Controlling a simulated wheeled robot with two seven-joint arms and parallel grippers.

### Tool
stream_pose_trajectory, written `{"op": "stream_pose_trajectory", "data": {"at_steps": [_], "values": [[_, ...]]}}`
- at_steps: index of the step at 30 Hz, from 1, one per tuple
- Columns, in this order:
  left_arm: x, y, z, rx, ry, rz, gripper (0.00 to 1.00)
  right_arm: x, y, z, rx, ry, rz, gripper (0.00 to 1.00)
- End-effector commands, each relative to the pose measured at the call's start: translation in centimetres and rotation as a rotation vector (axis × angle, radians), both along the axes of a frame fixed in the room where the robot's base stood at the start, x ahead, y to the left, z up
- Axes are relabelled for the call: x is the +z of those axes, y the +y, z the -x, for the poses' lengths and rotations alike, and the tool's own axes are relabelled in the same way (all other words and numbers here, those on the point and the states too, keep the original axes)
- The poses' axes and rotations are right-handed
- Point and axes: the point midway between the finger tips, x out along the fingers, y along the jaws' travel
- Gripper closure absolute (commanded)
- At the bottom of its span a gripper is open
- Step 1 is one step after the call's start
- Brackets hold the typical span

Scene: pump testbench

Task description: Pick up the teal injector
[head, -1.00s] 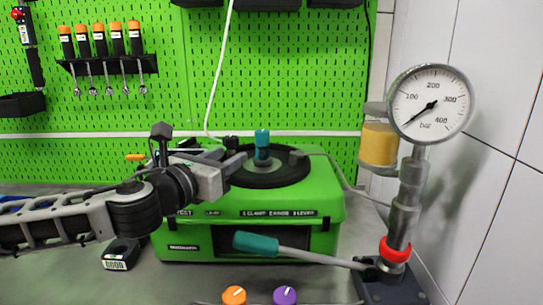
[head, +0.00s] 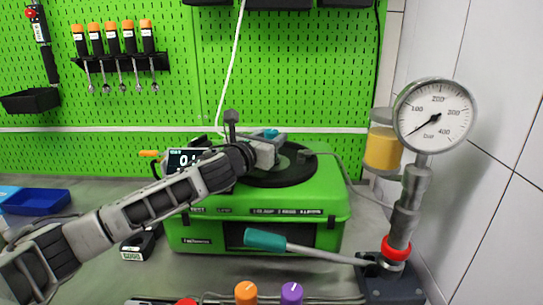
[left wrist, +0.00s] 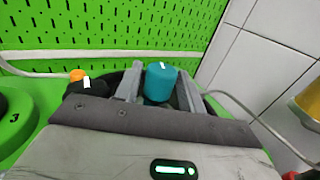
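The teal injector (left wrist: 160,82) stands upright between my left gripper's two fingers in the left wrist view. In the head view, only a bit of its teal top (head: 271,133) shows above my left gripper (head: 277,143); its lower part is hidden. It is over the black round plate (head: 290,176) on the green case. The fingers of my left gripper (left wrist: 161,92) are apart, one on each side of the injector, and I see no clear grip on it. My right gripper is not in view.
The green case (head: 325,200) is on the grey bench. A lever with a teal handle (head: 264,239) lies before it. A pressure gauge (head: 434,115) on a metal column is at the right. A small display (head: 186,159) and a blue tray (head: 38,202) are at the left.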

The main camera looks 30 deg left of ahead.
Motion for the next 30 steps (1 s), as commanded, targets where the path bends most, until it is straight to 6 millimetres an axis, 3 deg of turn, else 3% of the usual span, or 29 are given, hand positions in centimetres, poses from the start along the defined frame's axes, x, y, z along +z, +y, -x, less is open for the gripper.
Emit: {"op": "stream_pose_trajectory", "data": {"at_steps": [9, 10, 14, 25, 30], "values": [[0.0, -0.1, -0.8, -0.001, 0.000, 0.000, 0.60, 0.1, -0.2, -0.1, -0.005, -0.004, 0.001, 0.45], [0.0, -0.1, -0.8, -0.001, 0.000, 0.000, 0.63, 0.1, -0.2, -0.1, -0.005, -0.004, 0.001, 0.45], [0.0, -0.1, -0.8, -0.001, 0.000, 0.000, 0.99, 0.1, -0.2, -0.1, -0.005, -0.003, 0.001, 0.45], [0.3, 0.0, -0.8, 0.000, -0.003, -0.001, 1.00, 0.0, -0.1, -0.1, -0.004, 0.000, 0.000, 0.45], [1.7, 0.0, -0.8, 0.000, -0.007, -0.003, 1.00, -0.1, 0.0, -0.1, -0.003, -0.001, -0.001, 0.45]]}}
